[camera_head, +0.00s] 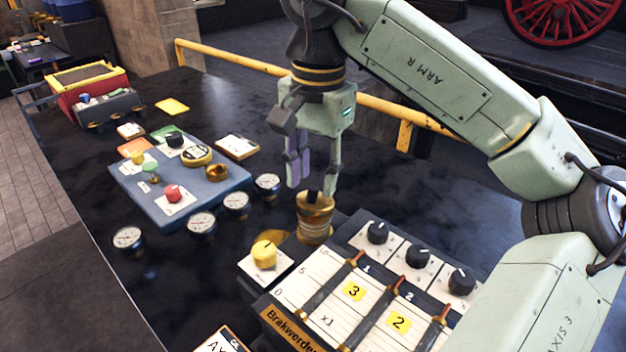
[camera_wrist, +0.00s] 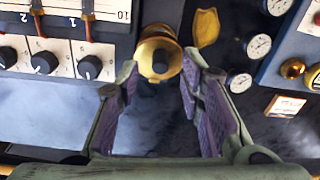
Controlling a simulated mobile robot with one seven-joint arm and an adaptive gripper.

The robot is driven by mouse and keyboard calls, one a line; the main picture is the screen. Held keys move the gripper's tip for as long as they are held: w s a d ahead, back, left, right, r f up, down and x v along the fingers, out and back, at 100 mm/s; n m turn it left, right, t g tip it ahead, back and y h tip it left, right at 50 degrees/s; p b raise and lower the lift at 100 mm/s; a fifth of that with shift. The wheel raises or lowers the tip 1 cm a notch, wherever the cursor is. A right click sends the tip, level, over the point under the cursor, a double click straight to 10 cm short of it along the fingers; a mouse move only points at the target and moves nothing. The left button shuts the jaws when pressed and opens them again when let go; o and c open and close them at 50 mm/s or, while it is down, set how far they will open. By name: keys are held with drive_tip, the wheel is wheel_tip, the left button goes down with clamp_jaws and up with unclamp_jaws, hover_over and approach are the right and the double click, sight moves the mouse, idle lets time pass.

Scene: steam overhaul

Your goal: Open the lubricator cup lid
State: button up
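The lubricator cup (camera_head: 315,222) is a brass, flanged cylinder standing upright on the dark bench, left of the lever panel. A small dark knob-like part (camera_head: 313,197) sits on its top. In the wrist view the fingertips (camera_wrist: 160,75) lie either side of the cup's near edge, with no clear contact.
The lever panel (camera_head: 350,290) with black knobs stands close on the right. Several gauges (camera_head: 236,205) and a blue board (camera_head: 160,190) lie left. A yellow rail (camera_head: 375,103) runs behind.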

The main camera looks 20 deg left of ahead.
drive_tip(key=shift+f, duration=1.2)
drive_tip(key=shift+c, duration=0.5)
clamp_jaws()
